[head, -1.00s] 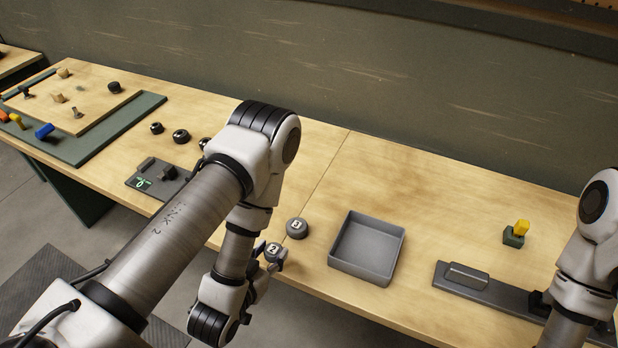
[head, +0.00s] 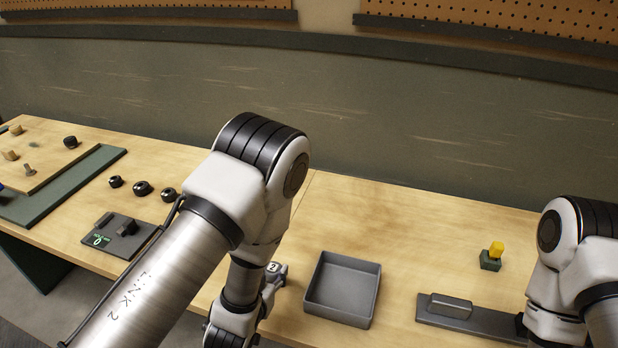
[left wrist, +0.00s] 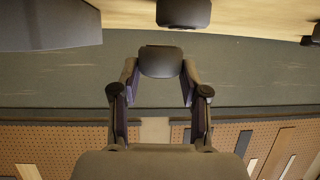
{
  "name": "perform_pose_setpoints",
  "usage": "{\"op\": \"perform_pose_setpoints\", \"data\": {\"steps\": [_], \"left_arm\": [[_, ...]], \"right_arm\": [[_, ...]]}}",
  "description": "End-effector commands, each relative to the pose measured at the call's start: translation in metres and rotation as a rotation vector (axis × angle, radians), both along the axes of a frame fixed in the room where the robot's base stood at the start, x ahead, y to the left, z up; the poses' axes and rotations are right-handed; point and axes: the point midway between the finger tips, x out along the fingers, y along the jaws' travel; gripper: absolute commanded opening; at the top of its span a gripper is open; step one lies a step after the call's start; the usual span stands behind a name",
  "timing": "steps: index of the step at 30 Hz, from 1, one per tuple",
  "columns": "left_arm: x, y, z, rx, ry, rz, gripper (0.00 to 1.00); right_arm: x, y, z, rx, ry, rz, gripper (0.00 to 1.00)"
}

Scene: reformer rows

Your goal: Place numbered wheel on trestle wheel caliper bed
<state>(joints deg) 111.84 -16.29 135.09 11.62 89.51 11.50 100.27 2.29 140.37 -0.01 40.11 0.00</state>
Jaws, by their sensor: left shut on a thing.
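The grey wheel numbered 2 (head: 273,267) is held by my left gripper (head: 277,273), left of the grey tray. In the left wrist view the wheel (left wrist: 162,62) sits between the shut fingers (left wrist: 160,85). A dark grey plate (head: 122,236) with a green mark, a low bar and a dark block lies on the table left of my arm. Another dark grey plate (head: 455,318) with a raised block lies at the right, partly hidden by my right arm. I cannot tell which plate is the caliper bed. My right gripper is out of view.
An open grey tray (head: 376,290) stands right of the held wheel. Several black round parts (head: 141,188) lie behind the left plate. A yellow-topped green block (head: 491,259) stands at the right. A dark rounded thing (left wrist: 183,12) is near the held wheel in the left wrist view.

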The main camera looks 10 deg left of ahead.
Motion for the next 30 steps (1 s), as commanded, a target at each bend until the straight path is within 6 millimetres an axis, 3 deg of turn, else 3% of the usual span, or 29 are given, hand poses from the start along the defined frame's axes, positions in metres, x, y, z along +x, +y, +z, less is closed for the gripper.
{"op": "perform_pose_setpoints", "data": {"steps": [5, 10, 13, 17, 24, 30], "left_arm": [[0.002, -0.001, 0.005, -0.001, -0.002, -0.013, 0.09], [0.001, -0.008, 0.026, 0.001, -0.003, -0.071, 0.09], [-0.017, -0.004, 0.037, -0.001, 0.007, -0.097, 0.09], [-0.045, 0.008, 0.034, -0.002, 0.01, -0.093, 0.09], [-0.082, 0.029, 0.008, 0.0, 0.005, -0.041, 0.09], [-0.094, 0.033, 0.001, 0.001, 0.001, -0.029, 0.09]], "right_arm": [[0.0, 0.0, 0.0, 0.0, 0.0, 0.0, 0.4], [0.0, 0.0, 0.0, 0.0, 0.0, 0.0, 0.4], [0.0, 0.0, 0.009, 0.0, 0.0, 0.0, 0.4], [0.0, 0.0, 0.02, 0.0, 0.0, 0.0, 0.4], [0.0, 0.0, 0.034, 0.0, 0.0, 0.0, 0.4], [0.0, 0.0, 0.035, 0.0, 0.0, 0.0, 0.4]]}}
